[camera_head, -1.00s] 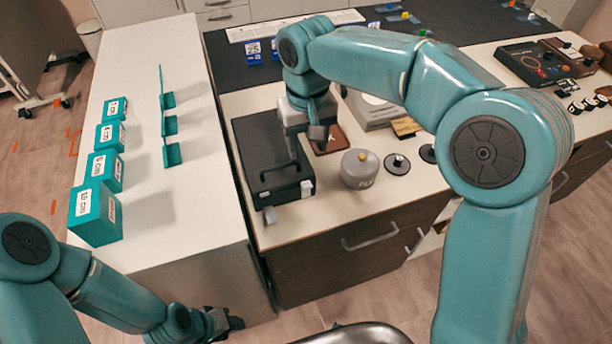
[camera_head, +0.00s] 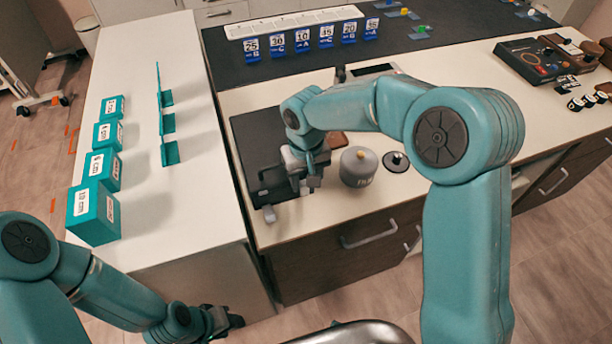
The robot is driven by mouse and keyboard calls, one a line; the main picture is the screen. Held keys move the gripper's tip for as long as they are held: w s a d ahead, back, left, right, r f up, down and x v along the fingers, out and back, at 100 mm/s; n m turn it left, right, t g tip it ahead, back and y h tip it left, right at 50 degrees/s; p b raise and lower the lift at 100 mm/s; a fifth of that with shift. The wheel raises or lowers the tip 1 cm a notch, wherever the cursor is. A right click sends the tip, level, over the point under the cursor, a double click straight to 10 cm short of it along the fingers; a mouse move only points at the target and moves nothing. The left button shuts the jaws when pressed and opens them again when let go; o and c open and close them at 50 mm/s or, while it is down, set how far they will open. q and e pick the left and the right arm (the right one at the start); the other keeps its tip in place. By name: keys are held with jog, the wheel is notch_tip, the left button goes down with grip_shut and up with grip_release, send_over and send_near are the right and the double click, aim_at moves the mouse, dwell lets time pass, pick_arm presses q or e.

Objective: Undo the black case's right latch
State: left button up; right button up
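The black case (camera_head: 252,138) lies flat on the white counter, with its handle side toward me. Its left latch (camera_head: 269,213) shows as a light grey tab sticking out below the front edge. My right gripper (camera_head: 304,184) is at the case's front right corner, pointing down, where the right latch sits. The gripper covers most of that latch, so I cannot tell whether the fingers touch or grip it. My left gripper (camera_head: 222,320) is low at the bottom, away from the case, its fingers too small and dark to read.
A grey round weight (camera_head: 358,167) stands close to the right of my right gripper. A black disc (camera_head: 395,162) lies beyond it. Teal boxes (camera_head: 94,213) stand on the white bench at left. Numbered blue-and-white blocks (camera_head: 301,41) stand on the dark mat behind.

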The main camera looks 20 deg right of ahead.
grip_shut()
jog(key=s+f+t+b, duration=0.1)
jog(key=s+t+b, duration=0.1)
jog(key=b, duration=1)
jog(key=s+f+t+b, duration=0.2)
jog(key=t+b, duration=0.3)
jog(key=b, duration=0.7)
jog(key=s+f+t+b, duration=0.2)
jog(key=t+b, duration=0.1)
jog(key=b, duration=0.9)
jog(key=shift+s+d+b, duration=0.1)
jog(key=shift+s+b, duration=0.05)
jog(key=shift+b, duration=0.2)
jog(key=shift+s+t+b, duration=0.1)
jog(key=shift+t+b, duration=0.4)
jog(key=shift+b, duration=0.45)
jog(key=shift+r, duration=0.1)
jog(key=shift+o, duration=1.2)
grip_release()
jog(key=p+v, duration=0.5)
jog(key=v, duration=1.1)
jog(key=shift+s+d, duration=0.25)
jog(key=shift+r, duration=0.1)
